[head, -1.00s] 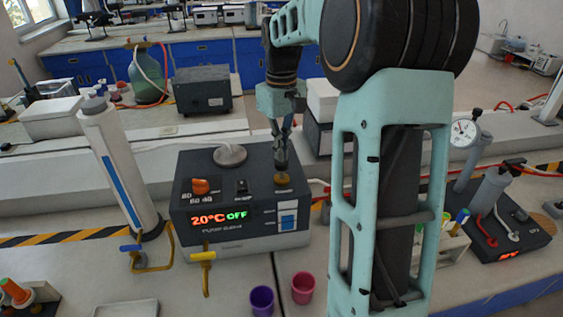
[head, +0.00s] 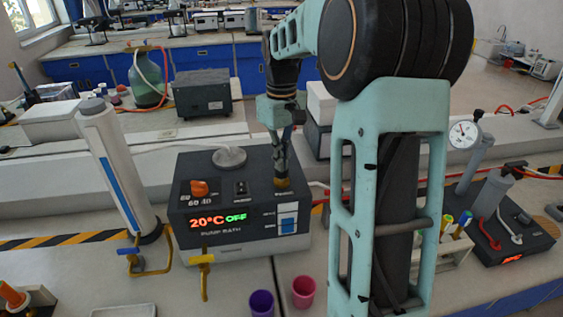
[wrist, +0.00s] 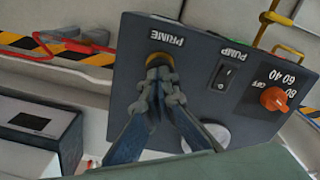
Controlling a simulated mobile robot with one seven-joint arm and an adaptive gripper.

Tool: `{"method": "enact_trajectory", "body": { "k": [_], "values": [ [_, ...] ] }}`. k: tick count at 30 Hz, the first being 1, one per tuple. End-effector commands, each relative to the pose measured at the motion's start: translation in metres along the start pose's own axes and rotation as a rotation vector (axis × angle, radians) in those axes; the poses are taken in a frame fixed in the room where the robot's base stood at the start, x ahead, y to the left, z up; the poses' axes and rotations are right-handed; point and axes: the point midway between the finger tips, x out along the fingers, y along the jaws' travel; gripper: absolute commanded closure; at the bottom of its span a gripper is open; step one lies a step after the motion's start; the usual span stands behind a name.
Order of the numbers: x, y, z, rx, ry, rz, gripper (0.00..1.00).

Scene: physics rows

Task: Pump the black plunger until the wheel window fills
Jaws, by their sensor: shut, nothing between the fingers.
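The pump bath (head: 215,240) is a dark box on the bench, and its display reads 20°C OFF. My gripper (head: 281,180) is shut and empty, pointing down at the top right of the box. In the wrist view my gripper's tips (wrist: 158,68) are over the brass-coloured collar (wrist: 160,57) beside the word PRIME. The black plunger itself is hidden beneath the fingertips; I cannot tell how far down it is. A small white-and-blue window panel (head: 288,219) is on the box's front right; its fill is too small to read.
An orange knob (head: 199,188) and a black switch (head: 240,188) share the box top. A white cylinder (head: 115,165) stands left. Yellow (head: 206,258) and blue-handled taps, and purple (head: 262,303) and pink (head: 303,291) cups, are in front. A gauge apparatus (head: 500,220) stands right.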

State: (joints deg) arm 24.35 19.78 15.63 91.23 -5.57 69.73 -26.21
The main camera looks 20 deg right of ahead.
Motion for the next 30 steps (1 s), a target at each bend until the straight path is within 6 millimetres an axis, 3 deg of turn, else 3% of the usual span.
{"method": "enact_trajectory", "body": {
  "k": [16,30],
  "values": [
    [-0.038,0.0,0.0,0.001,-0.001,0.0,1.0],
    [-0.039,0.0,0.0,0.0,-0.001,0.0,1.0]
  ]
}}
